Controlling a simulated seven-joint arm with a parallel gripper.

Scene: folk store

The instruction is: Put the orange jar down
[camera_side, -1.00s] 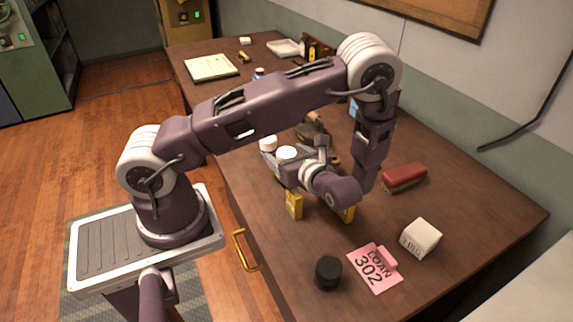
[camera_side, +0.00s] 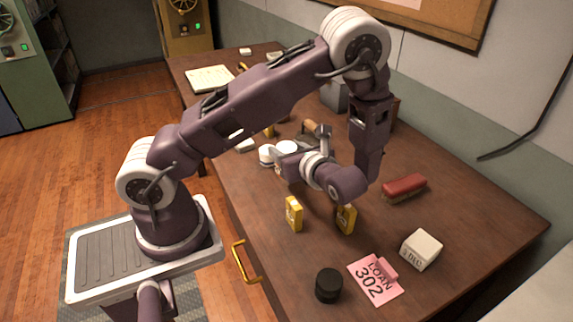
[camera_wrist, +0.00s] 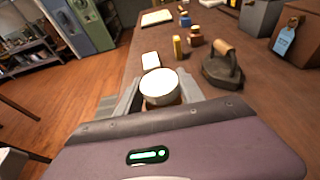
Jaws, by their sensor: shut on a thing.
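The jar has a white lid (camera_wrist: 158,82) and a little orange-tan body below it, between the jaws in the wrist view. Its lid also shows in the side view (camera_side: 287,147). My gripper (camera_wrist: 160,98) is shut around the jar, which looks upright. In the side view my gripper (camera_side: 284,163) holds it over the wooden desk (camera_side: 450,205). Most of the jar's body is hidden by the jaws and wrist. I cannot tell whether its base touches the desk.
A flat iron (camera_wrist: 222,70) stands to the right in the wrist view, with a white block (camera_wrist: 150,60) beyond the jar. Two yellow boxes (camera_side: 293,213) (camera_side: 346,218) stand near my wrist.

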